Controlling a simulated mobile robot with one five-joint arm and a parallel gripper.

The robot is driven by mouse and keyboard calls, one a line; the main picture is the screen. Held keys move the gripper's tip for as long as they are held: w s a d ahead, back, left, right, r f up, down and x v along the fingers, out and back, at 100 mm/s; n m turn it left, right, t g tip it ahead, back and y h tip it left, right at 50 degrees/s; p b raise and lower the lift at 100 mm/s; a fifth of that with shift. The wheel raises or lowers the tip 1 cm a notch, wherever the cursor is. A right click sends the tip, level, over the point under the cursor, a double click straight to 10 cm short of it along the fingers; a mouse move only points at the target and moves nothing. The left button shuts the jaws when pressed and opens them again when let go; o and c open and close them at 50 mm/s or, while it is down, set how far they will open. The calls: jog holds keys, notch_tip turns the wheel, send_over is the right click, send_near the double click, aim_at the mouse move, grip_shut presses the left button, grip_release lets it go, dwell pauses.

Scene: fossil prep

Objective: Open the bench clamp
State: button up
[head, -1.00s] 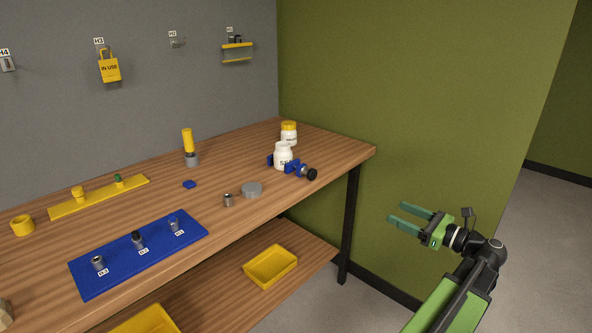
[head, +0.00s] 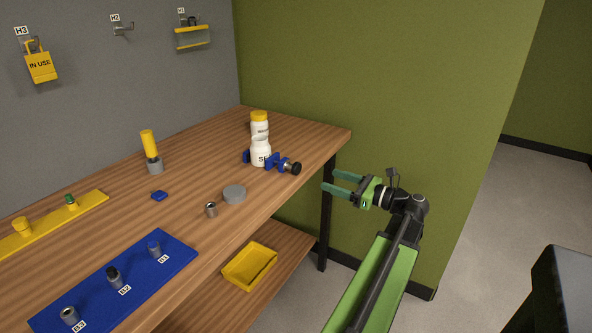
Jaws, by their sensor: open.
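The bench clamp (head: 274,160) is blue with a black knob (head: 295,168) at its right end. It lies near the far right end of the wooden bench. A white jar (head: 261,152) stands at the clamp, between its blue parts, and hides some of it. I cannot tell how tightly the clamp sits on the jar. My gripper (head: 337,182) is open and empty. Its green fingers point left, off the bench's right edge, to the right of the knob and apart from it.
A grey disc (head: 235,194) and a small metal cup (head: 211,209) lie nearer the front edge. A blue mat (head: 135,270) holds several small parts. The bench (head: 200,180) is clear around the clamp's front. A green wall (head: 390,80) stands behind.

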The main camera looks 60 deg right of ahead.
aim_at(299, 169)
jog(key=w, duration=1.3)
jog(key=shift+w, duration=0.15)
grip_shut()
jog(key=shift+n, duration=0.8)
